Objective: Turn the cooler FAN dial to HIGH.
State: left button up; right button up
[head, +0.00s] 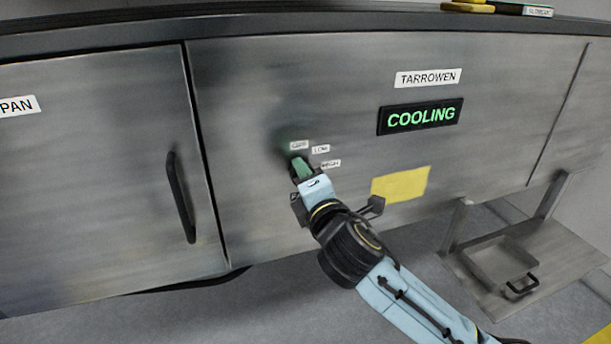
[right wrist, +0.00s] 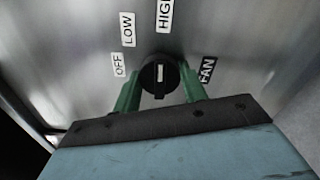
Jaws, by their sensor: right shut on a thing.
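The FAN dial (right wrist: 160,72) is a round black knob on the steel panel. Its white mark stands upright in the right wrist view, roughly toward the HIGH label (right wrist: 165,14). The LOW label (right wrist: 127,29) and the OFF label (right wrist: 118,65) lie to its left, and the FAN label (right wrist: 207,70) to its right. My right gripper (right wrist: 161,88) is shut on the dial, a green finger on each side. In the head view my right gripper (head: 301,168) hides the dial, below the small labels. My left gripper is out of view.
A display (head: 420,116) reads COOLING, under a TARROWEN label (head: 428,78). A yellow patch (head: 400,184) is right of my gripper. A door handle (head: 181,197) sticks out at left. A low stand with a tray (head: 500,262) is at lower right.

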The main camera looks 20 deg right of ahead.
jog(key=shift+m, duration=0.3)
dwell(0.4)
jog(key=o, duration=1)
jog(key=shift+s, duration=0.1)
jog(key=shift+s+d, duration=0.15)
jog(key=shift+s, duration=3.15)
jog(key=shift+s+d, duration=0.1)
jog(key=shift+s, duration=3.2)
